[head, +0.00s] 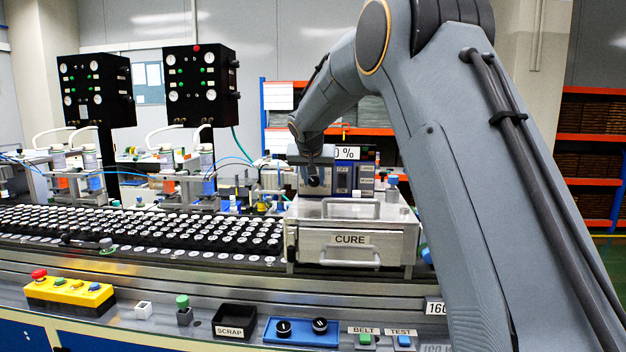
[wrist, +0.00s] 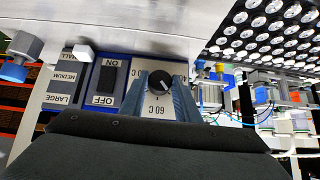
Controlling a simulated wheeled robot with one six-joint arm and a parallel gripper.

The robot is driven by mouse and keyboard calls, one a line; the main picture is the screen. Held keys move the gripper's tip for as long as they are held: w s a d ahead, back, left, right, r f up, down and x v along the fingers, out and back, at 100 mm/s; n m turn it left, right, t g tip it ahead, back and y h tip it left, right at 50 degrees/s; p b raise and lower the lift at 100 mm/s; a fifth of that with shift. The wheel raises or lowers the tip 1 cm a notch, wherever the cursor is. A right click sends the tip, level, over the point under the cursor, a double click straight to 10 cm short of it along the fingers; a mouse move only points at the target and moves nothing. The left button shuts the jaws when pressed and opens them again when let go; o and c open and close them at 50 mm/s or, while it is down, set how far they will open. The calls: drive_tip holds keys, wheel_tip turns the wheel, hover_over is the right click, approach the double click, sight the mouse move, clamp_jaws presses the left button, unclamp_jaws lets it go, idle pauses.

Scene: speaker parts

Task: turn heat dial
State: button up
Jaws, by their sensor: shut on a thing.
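The heat dial (wrist: 155,81) is a round black knob on a white plate in the wrist view, with 60 C printed beside it and other numbers partly covered. My gripper (wrist: 159,88) has its two blue-grey fingers on either side of the knob and is shut on it. In the head view my gripper (head: 315,178) is at the control panel on top of the CURE oven (head: 350,240); the dial is hidden there behind my gripper. The knob's pointer is too small to read surely.
An ON/OFF rocker switch (wrist: 108,78) sits close beside the dial. A SMALL/MEDIUM/LARGE selector plate (wrist: 64,78) is farther left. A conveyor with many round parts (head: 140,230) runs left of the oven. A SCRAP bin (head: 234,319) and buttons line the front edge.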

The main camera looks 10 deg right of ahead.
drive_tip(key=shift+d+m+t+y, duration=0.15)
drive_tip(key=shift+m+t+y, duration=0.35)
drive_tip(key=shift+y, duration=0.4)
drive_tip(key=shift+d+m+y+b, duration=0.1)
drive_tip(key=shift+m+y+b, duration=0.3)
drive_tip(key=shift+y, duration=0.1)
drive_tip(key=b, duration=0.2)
drive_tip(key=y+b, duration=0.1)
drive_tip(key=b, duration=0.1)
drive_tip(key=shift+f+m+t, duration=0.2)
drive_tip(key=shift+m+t, duration=0.1)
drive_tip(key=b, duration=0.2)
drive_tip(key=shift+d+b, duration=0.1)
drive_tip(key=shift+b, duration=0.2)
drive_tip(key=y+b, duration=0.1)
drive_tip(key=b, duration=0.3)
drive_tip(key=shift+m+t, duration=0.3)
drive_tip(key=shift+m, duration=0.1)
drive_tip(key=shift+s+r+y+b, duration=0.1)
drive_tip(key=shift+y+b, duration=0.3)
drive_tip(key=shift+b, duration=0.75)
drive_tip(key=o, duration=1)
